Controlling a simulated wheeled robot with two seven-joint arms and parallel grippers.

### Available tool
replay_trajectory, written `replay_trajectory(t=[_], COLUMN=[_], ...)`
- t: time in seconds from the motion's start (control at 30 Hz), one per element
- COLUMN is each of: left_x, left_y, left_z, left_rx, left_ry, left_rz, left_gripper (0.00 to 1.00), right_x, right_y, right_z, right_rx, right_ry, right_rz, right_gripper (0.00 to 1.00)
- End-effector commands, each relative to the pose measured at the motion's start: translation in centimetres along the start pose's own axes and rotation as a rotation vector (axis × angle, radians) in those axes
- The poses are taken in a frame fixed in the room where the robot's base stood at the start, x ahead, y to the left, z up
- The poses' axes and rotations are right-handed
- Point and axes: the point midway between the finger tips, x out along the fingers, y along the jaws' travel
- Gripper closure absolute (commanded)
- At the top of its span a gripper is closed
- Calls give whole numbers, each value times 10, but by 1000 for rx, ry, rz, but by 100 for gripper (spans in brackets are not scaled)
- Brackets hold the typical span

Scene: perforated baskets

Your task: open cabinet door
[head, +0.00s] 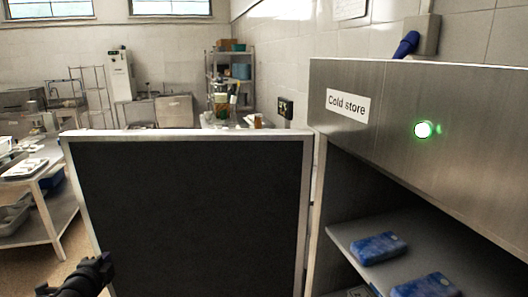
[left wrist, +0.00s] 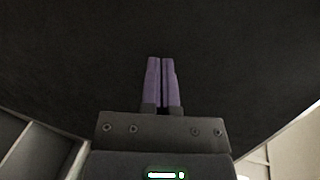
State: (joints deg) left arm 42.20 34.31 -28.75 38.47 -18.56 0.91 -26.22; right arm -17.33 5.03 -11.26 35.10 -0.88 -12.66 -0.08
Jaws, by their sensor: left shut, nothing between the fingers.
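The cabinet (head: 372,82) is a steel unit labelled "Cold store" with a lit green light, at the right of the head view. Its door (head: 190,215) has a dark inner panel in a pale frame and stands swung wide open to the left, so the shelves inside show. My left gripper (head: 88,274) is low at the left of the head view, by the door's lower left edge. In the left wrist view its two purple fingers (left wrist: 163,85) are together with nothing between them, in front of a dark surface. Whether they touch it cannot be told. My right gripper is not in view.
Blue packs (head: 379,248) lie on the cabinet shelf (head: 345,238). A steel table (head: 50,185) with trays stands at the left. A shelf rack (head: 230,75) and more equipment stand at the back. Some floor shows between the table and the door.

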Motion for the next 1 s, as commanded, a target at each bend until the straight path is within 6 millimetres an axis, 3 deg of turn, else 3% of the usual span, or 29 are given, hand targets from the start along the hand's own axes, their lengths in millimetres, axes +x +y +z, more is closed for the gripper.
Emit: replay_trajectory(t=[0.03,0.1,0.6,0.73,1.0], left_x=[-10,-22,-104,-116,-116], left_y=[-7,-5,0,2,7], left_z=[0,0,4,5,5], left_rx=[-2,-2,-1,1,-2], left_ry=[2,3,0,-1,-1], left_rz=[2,4,2,0,3], left_gripper=[100,100,100,100,100], right_x=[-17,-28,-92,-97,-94], right_y=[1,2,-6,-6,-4], right_z=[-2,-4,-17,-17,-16], right_rx=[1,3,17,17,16], right_ry=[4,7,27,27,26], right_rz=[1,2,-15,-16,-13], right_gripper=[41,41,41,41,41])
